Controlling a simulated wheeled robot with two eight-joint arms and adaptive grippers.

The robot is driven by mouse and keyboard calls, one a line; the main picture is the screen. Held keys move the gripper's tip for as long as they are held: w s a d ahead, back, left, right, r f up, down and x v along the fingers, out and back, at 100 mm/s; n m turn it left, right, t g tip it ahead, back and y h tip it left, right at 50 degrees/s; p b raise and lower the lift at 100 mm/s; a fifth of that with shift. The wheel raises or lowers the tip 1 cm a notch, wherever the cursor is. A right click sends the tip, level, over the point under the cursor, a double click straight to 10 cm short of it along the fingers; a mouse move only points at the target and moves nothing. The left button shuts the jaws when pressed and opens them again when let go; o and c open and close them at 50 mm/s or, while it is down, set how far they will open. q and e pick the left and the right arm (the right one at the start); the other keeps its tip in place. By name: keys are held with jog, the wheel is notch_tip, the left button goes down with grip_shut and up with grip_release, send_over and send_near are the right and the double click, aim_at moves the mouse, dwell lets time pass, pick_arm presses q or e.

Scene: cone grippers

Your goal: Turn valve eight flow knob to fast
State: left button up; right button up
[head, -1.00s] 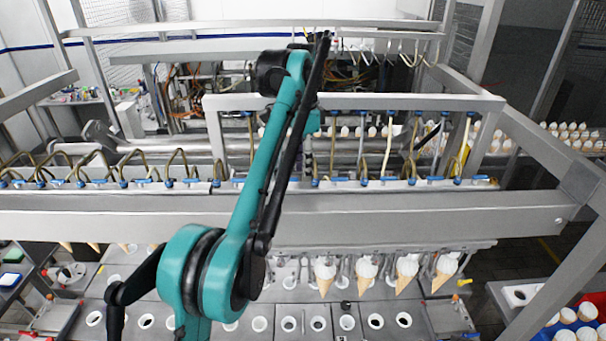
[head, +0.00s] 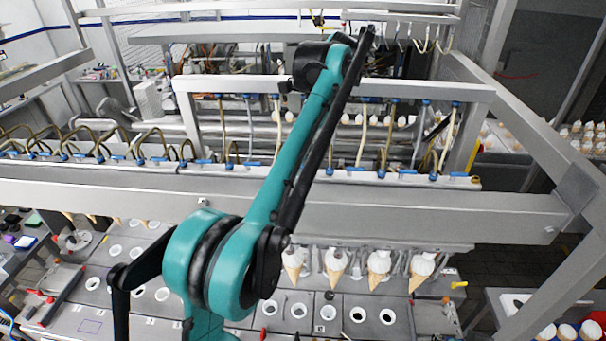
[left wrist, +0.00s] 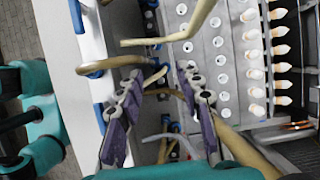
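A row of valves with small blue knobs (head: 407,172) runs along the long metal beam in the head view, with curved hoses rising above it. I cannot read any numbers, so I cannot tell which is valve eight, nor any knob's setting. My left arm reaches up over the beam; its gripper is not visible there. In the left wrist view my left gripper (left wrist: 160,78) is open, its two purple-padded fingers apart. Brass hoses (left wrist: 105,65) and blue fittings (left wrist: 158,44) lie near and between the fingers; I cannot tell whether they touch. My right gripper is not in view.
Filled cones (head: 336,265) hang below the beam over a plate with round holes (head: 328,311). A slanted metal frame post (head: 520,110) stands at the right. Further hoses (head: 365,130) hang from an upper bar (head: 420,90) behind the beam.

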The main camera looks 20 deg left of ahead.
pick_arm(q)
jog(key=a+f, duration=0.1)
jog(key=s+a+f, duration=0.1)
jog(key=a, duration=0.1)
jog(key=shift+s+a+f, duration=0.1)
jog(key=shift+a+f, duration=0.1)
jog(key=shift+f, duration=0.2)
jog(key=f, duration=0.4)
jog(key=shift+a, duration=0.2)
jog(key=shift+s+a+f, duration=0.15)
jog(key=shift+a, duration=0.25)
jog(key=shift+d, duration=0.15)
grip_shut()
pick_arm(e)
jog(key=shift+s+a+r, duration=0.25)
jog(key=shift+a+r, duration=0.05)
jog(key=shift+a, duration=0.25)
